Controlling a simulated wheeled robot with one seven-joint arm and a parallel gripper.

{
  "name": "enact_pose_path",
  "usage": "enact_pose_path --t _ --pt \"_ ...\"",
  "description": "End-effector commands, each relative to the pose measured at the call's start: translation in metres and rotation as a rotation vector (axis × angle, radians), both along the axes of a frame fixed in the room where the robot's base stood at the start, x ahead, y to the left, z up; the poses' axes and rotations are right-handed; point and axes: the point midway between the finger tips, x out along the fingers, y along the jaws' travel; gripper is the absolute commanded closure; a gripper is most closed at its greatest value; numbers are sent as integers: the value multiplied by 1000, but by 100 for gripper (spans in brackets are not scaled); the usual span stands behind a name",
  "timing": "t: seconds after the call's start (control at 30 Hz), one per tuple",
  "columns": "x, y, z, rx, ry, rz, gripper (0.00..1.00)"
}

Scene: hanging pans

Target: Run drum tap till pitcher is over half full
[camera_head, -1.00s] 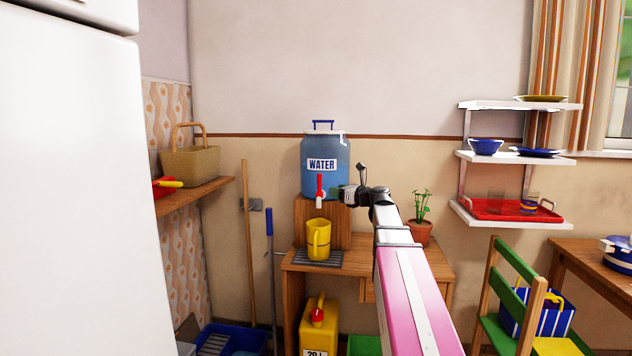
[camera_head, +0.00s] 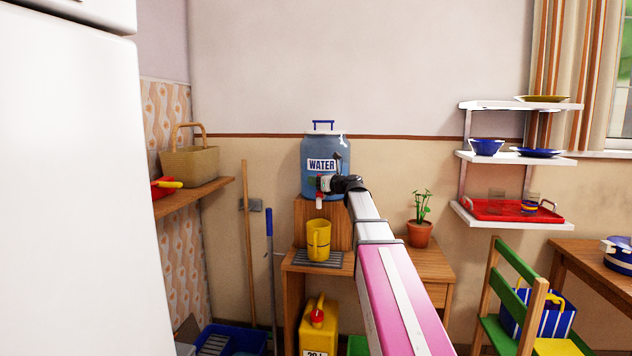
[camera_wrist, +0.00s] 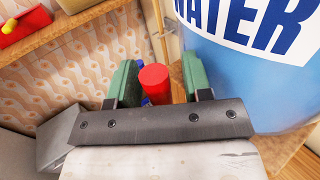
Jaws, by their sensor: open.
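The blue water drum (camera_head: 311,148) stands on a wooden stand with its tap (camera_head: 319,204) at the front. The yellow pitcher (camera_head: 314,244) stands upright below the tap on a grey grate; its contents cannot be seen, and no stream of water shows. My gripper (camera_head: 322,184) is at the tap, hiding its red lever in the head view. In the wrist view my gripper (camera_wrist: 160,76) is open, with the red tap lever (camera_wrist: 154,78) between its green fingers. A small gap shows on the lever's right; contact on the left is unclear. The drum (camera_wrist: 270,85) is close at right.
A yellow canister (camera_head: 317,336) is under the small wooden table (camera_head: 435,265). A potted plant (camera_head: 419,233) stands at right on it. A wall shelf (camera_head: 195,193) with a basket (camera_head: 195,163) is at left. Two long handles lean left of the table.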

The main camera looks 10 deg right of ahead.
Motion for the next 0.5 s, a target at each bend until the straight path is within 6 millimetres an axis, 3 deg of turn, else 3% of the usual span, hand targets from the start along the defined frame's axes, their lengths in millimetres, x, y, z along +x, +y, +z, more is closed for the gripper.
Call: enact_pose_path --t 0.37,0.47,0.5 --pt "5 4 0 0 0 0 55" --pt "5 4 0 0 0 0 81" --pt "5 4 0 0 0 0 94"
